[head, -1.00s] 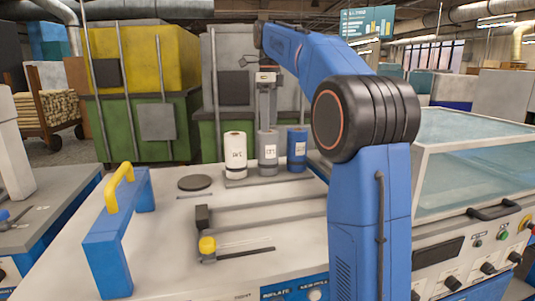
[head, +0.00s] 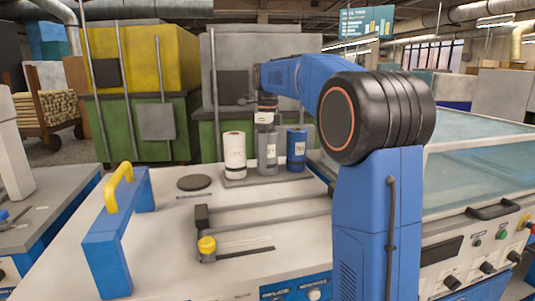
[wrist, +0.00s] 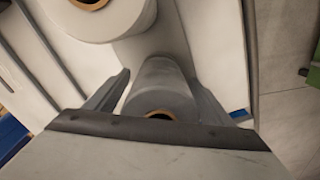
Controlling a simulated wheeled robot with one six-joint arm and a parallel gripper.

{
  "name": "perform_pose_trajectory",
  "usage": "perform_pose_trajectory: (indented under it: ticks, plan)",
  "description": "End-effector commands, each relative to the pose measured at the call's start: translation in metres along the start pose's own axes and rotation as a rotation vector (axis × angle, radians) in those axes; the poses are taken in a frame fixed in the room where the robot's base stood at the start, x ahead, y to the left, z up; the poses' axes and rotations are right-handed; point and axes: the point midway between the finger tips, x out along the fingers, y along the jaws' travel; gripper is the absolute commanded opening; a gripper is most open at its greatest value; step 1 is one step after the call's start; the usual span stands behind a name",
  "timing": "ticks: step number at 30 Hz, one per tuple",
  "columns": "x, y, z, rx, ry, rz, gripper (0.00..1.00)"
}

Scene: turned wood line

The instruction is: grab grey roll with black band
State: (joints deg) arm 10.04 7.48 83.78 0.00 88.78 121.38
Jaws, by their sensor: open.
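The grey roll (head: 267,158) stands upright in the middle of a row of three, with a white label. I cannot make out its black band clearly. My gripper (head: 267,127) is at the top of this roll, pointing down. In the wrist view the grey roll (wrist: 160,82) stands between the two open fingers of my gripper (wrist: 159,88). Its brown core ring shows near the palm. The fingers lie on either side of it, and I cannot tell whether they touch it.
A white roll with a black band (head: 234,152) stands close on the left, and a blue roll (head: 297,146) close on the right. A pale roll (wrist: 112,16) is near the gripper in the wrist view. A black disc (head: 194,183) and a blue frame with yellow handle (head: 115,235) are further left.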

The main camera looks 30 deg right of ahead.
Motion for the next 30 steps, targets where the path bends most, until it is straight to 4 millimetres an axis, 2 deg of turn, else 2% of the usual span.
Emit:
perform_pose_trajectory:
  ticks: [9, 10, 16, 25, 30]
  plan:
    - [0.007, 0.000, 0.000, 0.000, -0.001, -0.001, 0.75]
    - [0.007, 0.000, 0.000, 0.000, -0.001, -0.001, 0.73]
    - [0.007, 0.000, 0.000, 0.000, -0.001, -0.001, 0.26]
    - [0.004, 0.000, 0.000, 0.000, -0.001, -0.001, 0.26]
    - [-0.016, -0.001, 0.000, 0.000, -0.002, -0.003, 0.26]
